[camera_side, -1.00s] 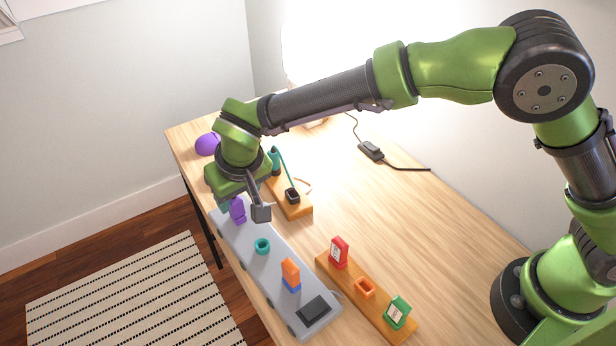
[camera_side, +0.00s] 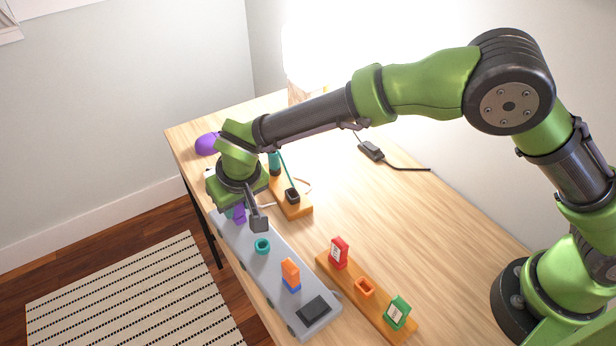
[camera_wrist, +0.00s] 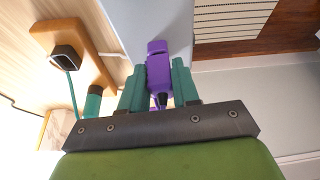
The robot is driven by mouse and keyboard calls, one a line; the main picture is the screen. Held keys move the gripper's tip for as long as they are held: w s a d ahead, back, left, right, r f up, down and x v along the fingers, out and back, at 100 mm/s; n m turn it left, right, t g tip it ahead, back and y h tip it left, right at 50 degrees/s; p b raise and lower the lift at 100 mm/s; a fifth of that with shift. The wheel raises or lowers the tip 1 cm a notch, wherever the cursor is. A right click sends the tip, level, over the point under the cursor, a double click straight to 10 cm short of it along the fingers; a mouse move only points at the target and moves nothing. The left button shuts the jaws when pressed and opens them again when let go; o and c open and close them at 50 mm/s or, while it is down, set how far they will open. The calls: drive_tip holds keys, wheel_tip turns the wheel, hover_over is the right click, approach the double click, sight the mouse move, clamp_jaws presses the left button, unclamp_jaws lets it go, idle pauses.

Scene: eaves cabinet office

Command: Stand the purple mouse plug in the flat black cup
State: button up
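The purple mouse plug (camera_side: 239,214) stands near the far end of the long grey strip (camera_side: 275,272). In the wrist view the purple plug (camera_wrist: 159,70) lies between the two teal fingers of my gripper (camera_wrist: 160,78). The fingers are very close to its sides; I cannot tell whether they press on it. In the side view my gripper (camera_side: 232,210) is low over the strip and hides the plug's top.
The purple mouse (camera_side: 206,144) lies behind my gripper. A teal plug (camera_side: 275,160) with a cord stands near the black cup. A front board holds red (camera_side: 338,252) and green (camera_side: 397,313) pieces.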

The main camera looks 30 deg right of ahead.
clamp_jaws()
drive_tip(key=shift+r, duration=0.4)
drive_tip(key=shift+r, duration=1.65)
drive_tip(key=d+r+m, duration=0.2)
drive_tip(key=d+r, duration=0.1)
drive_tip(key=d, duration=0.9)
drive_tip(key=shift+s+r+h, duration=0.35)
drive_tip(key=shift+s+h, duration=0.05)
drive_tip(key=shift+f, duration=0.1)
